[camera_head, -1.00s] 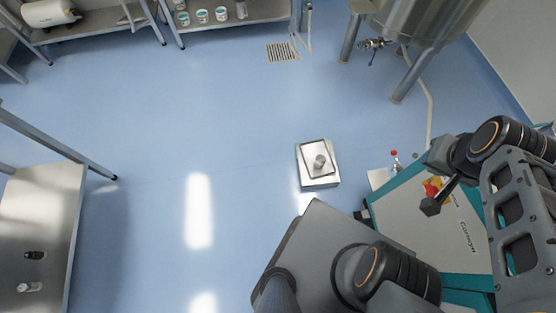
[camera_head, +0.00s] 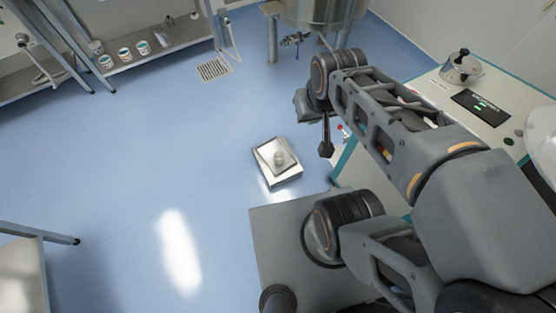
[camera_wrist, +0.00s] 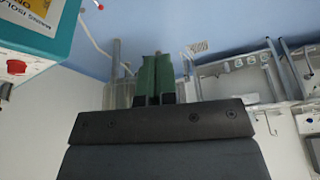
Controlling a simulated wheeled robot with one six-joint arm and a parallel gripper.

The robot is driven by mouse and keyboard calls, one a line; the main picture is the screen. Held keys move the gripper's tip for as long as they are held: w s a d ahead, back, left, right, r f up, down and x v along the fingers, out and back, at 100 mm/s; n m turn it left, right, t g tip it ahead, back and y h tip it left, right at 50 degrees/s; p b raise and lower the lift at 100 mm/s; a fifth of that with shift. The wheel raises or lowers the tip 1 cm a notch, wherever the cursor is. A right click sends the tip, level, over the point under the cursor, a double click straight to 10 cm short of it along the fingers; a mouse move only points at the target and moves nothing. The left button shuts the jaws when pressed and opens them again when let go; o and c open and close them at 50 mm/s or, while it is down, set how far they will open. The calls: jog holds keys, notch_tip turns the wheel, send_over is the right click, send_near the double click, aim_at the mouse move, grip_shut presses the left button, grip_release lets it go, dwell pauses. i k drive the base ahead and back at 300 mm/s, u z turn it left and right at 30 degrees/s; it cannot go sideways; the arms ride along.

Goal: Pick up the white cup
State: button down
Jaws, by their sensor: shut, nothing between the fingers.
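Several small white cups or tubs with teal on them stand on the lower shelf at the upper left of the head view, among them a white cup (camera_head: 125,55). I cannot tell which one the task means. A row of small pale containers (camera_wrist: 240,62) also shows on the shelf in the wrist view, which looks upside down. My gripper (camera_head: 326,150) hangs over the floor, far from the shelf. Its green fingers (camera_wrist: 156,62) are together and empty in the wrist view.
A metal scale (camera_head: 278,162) sits on the floor in mid-view. A steel tank (camera_head: 325,12) on legs stands behind it. A white machine with teal edges (camera_head: 430,85) is at right. A steel table (camera_head: 22,270) is at lower left. Open blue floor (camera_head: 150,140) lies between.

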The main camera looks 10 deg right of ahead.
aim_at(279, 155)
jog(key=u, duration=1.75)
jog(key=i, duration=2.4)
jog(key=z, duration=3.4)
